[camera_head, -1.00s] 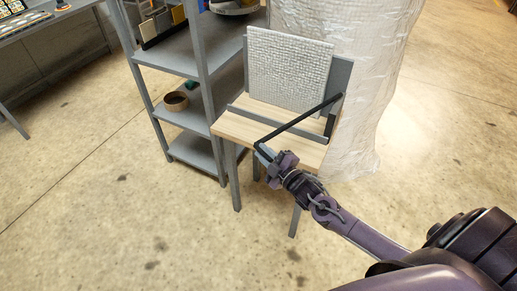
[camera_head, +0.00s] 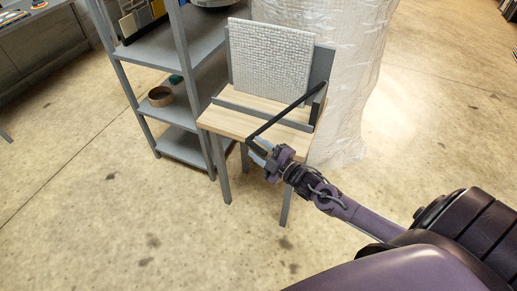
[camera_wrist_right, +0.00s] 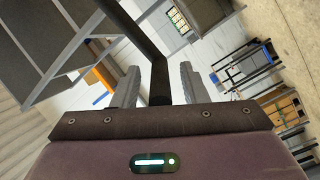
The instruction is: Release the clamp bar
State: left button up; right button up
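The clamp bar (camera_head: 290,109) is a thin black bar. It slants across the front of a grey panel fixture (camera_head: 321,68) on a small wooden-topped table (camera_head: 230,119), from an upright at the right down to the table's front edge. A pale textured panel (camera_head: 270,57) stands upright behind it. My right gripper (camera_head: 258,152) is at the bar's lower front end. In the right wrist view the bar (camera_wrist_right: 159,72) runs between the two grey fingers, with a gap on each side, so the gripper is open around it. My left gripper is out of view.
A grey shelf unit (camera_head: 151,47) stands close at the table's left, with a brown ring-shaped container (camera_head: 160,96) on it. A large plastic-wrapped column (camera_head: 350,90) stands right behind the table. The floor in front is clear.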

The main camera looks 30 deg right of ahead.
jog(key=shift+s+f, duration=0.1)
jog(key=shift+s, duration=0.35)
jog(key=b+v, duration=0.2)
jog(key=v, duration=0.5)
jog(key=shift+w+d, duration=0.1)
jog(key=shift+d, duration=0.05)
